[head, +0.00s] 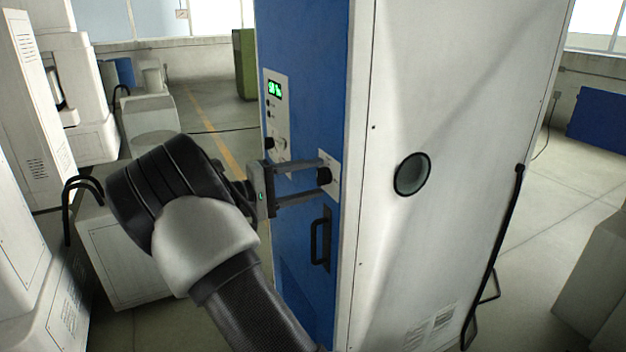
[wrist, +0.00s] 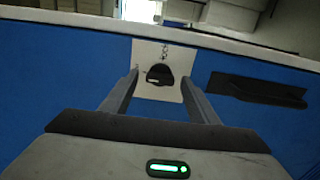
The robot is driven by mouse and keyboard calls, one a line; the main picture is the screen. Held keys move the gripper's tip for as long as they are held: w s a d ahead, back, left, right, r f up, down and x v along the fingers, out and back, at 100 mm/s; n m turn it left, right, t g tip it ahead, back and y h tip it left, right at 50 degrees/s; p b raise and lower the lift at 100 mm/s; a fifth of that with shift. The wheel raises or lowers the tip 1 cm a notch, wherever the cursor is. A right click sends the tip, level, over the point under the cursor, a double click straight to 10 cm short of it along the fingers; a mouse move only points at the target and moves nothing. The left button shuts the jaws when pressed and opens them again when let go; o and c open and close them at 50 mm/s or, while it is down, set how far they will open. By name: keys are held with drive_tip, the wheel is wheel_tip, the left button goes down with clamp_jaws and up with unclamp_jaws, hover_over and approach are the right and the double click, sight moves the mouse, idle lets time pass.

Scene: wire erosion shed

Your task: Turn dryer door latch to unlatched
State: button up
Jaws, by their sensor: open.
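The dryer door latch (head: 324,176) is a small dark knob on a pale plate on the blue front of a tall cabinet. In the wrist view the latch knob (wrist: 160,75) sits on its white plate (wrist: 172,94), with small unreadable marks beside it. My gripper (head: 322,172) is open and faces the blue door. Its two fingers reach to either side of the knob, apart from each other. In the wrist view my gripper (wrist: 162,82) has one finger left and one right of the knob, with gaps showing. I cannot tell the remaining depth to the plate.
A dark door handle (head: 321,240) stands out below the latch; it also shows right of the plate in the wrist view (wrist: 256,90). A control panel (head: 277,115) with a green display is above. White machines (head: 130,245) stand at the left. A black cable hangs at the cabinet's right.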

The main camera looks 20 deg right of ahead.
drive_tip(key=a+b, duration=0.1)
drive_tip(key=a, duration=1.5)
drive_tip(key=shift+s+a, duration=0.3)
drive_tip(key=s+d+r+g+y+p, duration=0.1)
drive_tip(key=s+d+y, duration=0.35)
drive_tip(key=s, duration=0.25)
drive_tip(key=s+d+r+y+p, duration=0.1)
drive_tip(key=s+d+y+p, duration=0.1)
drive_tip(key=s+d+y, duration=0.4)
drive_tip(key=s+a+r+t+y+p, duration=0.1)
drive_tip(key=s+a+t+y, duration=0.2)
drive_tip(key=s, duration=0.6)
drive_tip(key=s+a+r+t+y+p, duration=0.1)
drive_tip(key=s+a+r+t+y, duration=0.1)
drive_tip(key=s+a, duration=0.5)
drive_tip(key=shift+s+r+m+t+y+p, duration=0.3)
drive_tip(key=shift+s+t+y, duration=0.2)
drive_tip(key=shift+s+y, duration=0.6)
drive_tip(key=shift+w+a, duration=0.1)
drive_tip(key=shift+w, duration=0.05)
drive_tip(key=shift+c, duration=0.2)
